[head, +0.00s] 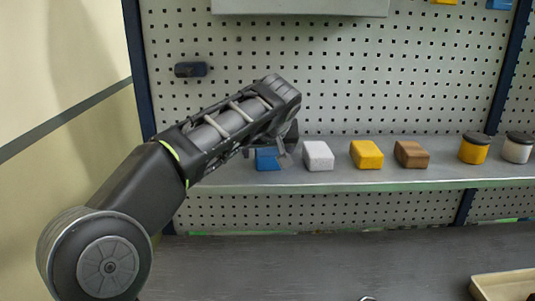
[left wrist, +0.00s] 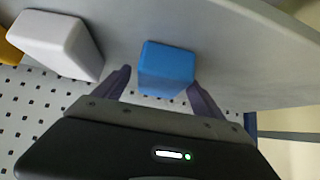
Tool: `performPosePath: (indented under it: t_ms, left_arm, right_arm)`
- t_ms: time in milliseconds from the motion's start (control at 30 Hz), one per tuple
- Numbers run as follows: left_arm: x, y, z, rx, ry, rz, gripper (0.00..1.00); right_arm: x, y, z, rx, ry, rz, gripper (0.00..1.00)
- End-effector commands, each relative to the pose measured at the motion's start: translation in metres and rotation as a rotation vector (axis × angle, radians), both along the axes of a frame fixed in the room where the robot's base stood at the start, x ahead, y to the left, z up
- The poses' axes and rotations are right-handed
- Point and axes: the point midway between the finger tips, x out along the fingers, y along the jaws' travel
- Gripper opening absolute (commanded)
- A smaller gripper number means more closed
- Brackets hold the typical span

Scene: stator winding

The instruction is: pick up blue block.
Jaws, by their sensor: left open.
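The blue block (head: 267,159) sits on the grey shelf (head: 380,179), at the left end of a row of blocks. In the head view my left gripper (head: 284,147) partly covers it. In the left wrist view the blue block (left wrist: 166,68) lies between the two dark fingers of my left gripper (left wrist: 158,88), which are open on either side of it. I cannot tell whether either finger touches it. My right gripper is not in view.
A white block (head: 318,156) stands close beside the blue one. A yellow block (head: 366,155), a brown block (head: 411,154) and two dark-lidded jars (head: 474,149) stand further right. A perforated board (head: 400,80) rises behind the shelf. A beige tray (head: 505,286) is at lower right.

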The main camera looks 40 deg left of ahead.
Motion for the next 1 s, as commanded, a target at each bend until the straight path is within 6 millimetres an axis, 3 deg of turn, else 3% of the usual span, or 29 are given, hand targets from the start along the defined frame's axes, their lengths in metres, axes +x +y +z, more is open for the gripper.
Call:
performPosePath:
  t_ms: [533, 1000]
  left_arm:
    - [-0.0002, -0.0003, 0.0002, 0.001, -0.001, 0.000, 0.80]
    - [-0.0002, -0.0003, 0.0002, 0.000, 0.000, 0.000, 0.42]
  right_arm:
    - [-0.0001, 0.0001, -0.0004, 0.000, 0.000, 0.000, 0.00]
    - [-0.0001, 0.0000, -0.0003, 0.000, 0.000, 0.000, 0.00]
